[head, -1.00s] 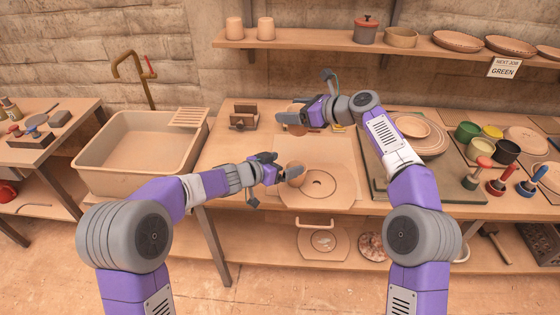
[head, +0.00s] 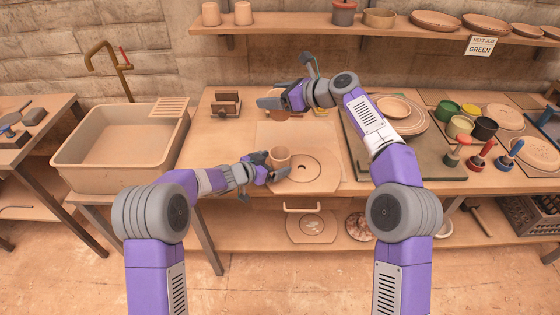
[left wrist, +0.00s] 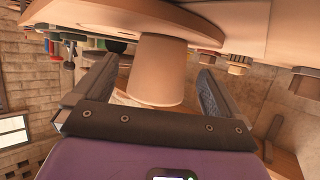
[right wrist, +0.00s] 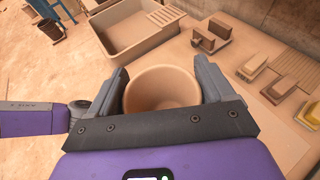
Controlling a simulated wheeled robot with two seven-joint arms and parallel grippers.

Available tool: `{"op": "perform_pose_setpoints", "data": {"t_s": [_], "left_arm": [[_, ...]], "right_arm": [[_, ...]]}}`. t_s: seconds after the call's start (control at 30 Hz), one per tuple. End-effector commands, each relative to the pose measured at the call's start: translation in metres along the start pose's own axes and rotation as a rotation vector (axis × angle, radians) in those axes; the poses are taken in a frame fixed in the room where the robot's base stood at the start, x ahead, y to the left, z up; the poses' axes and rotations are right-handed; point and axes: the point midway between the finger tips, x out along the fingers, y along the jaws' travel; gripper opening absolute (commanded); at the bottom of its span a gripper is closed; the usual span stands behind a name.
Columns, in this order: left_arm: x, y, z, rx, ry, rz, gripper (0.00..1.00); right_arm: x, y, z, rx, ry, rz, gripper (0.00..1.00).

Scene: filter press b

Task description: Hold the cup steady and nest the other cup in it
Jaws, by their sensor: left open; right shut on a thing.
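One terracotta cup (head: 280,155) stands upright on the pale board near the round disc (head: 320,168). My left gripper (head: 268,167) is open at this cup. In the left wrist view the cup (left wrist: 160,72) sits between the two spread fingers, with gaps on both sides. My right gripper (head: 275,101) is farther back, above the worktable. It is shut on the other terracotta cup, whose round open mouth (right wrist: 162,88) shows between the fingers in the right wrist view. In the head view that cup is mostly hidden by the gripper.
A sink basin (head: 122,148) stands to the left. A brown block holder (head: 226,105) is at the back of the table. Stacked plates (head: 400,112), glaze pots (head: 485,127) and stamp-like tools lie to the right. A shelf (head: 300,20) runs above.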

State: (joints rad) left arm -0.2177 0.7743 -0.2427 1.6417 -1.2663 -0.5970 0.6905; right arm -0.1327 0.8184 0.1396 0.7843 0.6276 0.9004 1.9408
Motion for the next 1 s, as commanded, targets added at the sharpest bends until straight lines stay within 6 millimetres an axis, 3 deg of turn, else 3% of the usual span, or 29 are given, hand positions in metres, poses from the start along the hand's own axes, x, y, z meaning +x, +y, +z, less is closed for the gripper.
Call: {"op": "perform_pose_setpoints", "data": {"t_s": [0.1, 0.23, 0.63, 1.0], "left_arm": [[0.020, 0.001, 0.001, 0.001, -0.002, 0.001, 0.99], [0.032, 0.000, 0.000, 0.000, -0.001, -0.001, 0.99], [0.039, 0.000, 0.000, 0.000, -0.001, -0.001, 0.99], [0.038, 0.000, 0.000, -0.001, 0.000, -0.001, 0.44]], "right_arm": [[0.000, 0.000, 0.000, 0.000, -0.001, -0.001, 0.48], [0.000, 0.000, 0.001, 0.000, -0.001, -0.001, 0.48], [0.000, 0.000, 0.001, 0.000, -0.001, -0.001, 0.48], [0.000, 0.000, 0.000, 0.000, -0.001, -0.001, 0.48]]}}
